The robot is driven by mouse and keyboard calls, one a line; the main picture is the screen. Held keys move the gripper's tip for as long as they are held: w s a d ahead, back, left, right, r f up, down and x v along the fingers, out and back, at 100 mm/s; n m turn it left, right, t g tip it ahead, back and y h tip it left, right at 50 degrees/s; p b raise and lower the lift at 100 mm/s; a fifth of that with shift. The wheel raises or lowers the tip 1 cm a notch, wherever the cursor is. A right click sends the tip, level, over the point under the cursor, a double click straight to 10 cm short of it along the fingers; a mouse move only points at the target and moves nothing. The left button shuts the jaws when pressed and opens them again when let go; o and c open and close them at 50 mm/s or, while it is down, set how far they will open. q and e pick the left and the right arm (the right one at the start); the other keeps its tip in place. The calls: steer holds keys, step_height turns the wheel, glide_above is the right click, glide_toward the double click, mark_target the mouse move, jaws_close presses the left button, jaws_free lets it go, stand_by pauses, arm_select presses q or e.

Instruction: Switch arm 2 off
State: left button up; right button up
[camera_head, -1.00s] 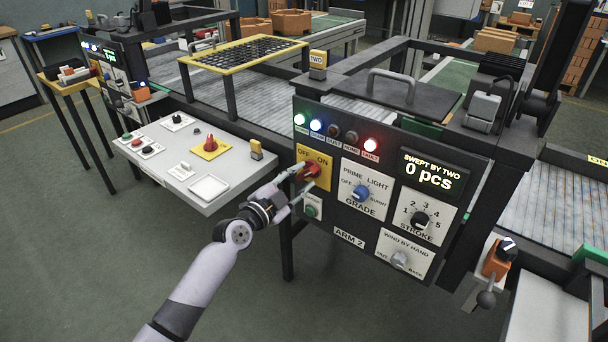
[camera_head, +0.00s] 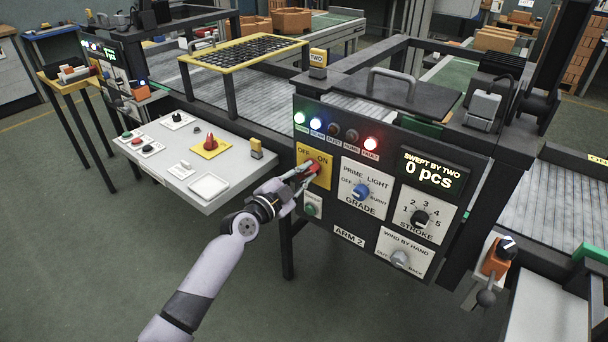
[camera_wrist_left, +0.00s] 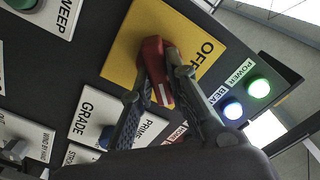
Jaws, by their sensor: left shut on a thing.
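The arm 2 panel (camera_head: 341,236) carries a yellow plate (camera_head: 323,179) marked OFF and ON with a red rotary switch (camera_head: 314,168) on it. My left gripper (camera_head: 304,177) is at this switch, its fingers shut on the red handle. In the left wrist view the red handle (camera_wrist_left: 153,50) sits between the two fingertips, in front of the yellow plate (camera_wrist_left: 122,62). The handle's white mark shows beside a finger. The ON label is hidden in the wrist view. The right gripper is not in view.
A blue grade knob (camera_head: 361,191), a stroke knob (camera_head: 419,217) and a green button (camera_head: 310,209) are close by. A grey control desk (camera_head: 190,158) stands left.

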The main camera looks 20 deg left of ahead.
arm_select(q)
steer(key=shift+n, duration=0.4)
jaws_close()
steer(key=n, duration=0.2)
steer(key=shift+n+b, duration=0.35)
steer(key=shift+n, duration=0.05)
steer(key=n, duration=0.4)
steer(key=shift+n, duration=0.3)
steer(key=n, duration=0.5)
steer(key=shift+a, duration=0.1)
steer(key=n, duration=0.4)
steer(key=shift+a+n, duration=0.1)
steer(key=shift+n, duration=0.2)
steer(key=o, duration=0.8)
jaws_free()
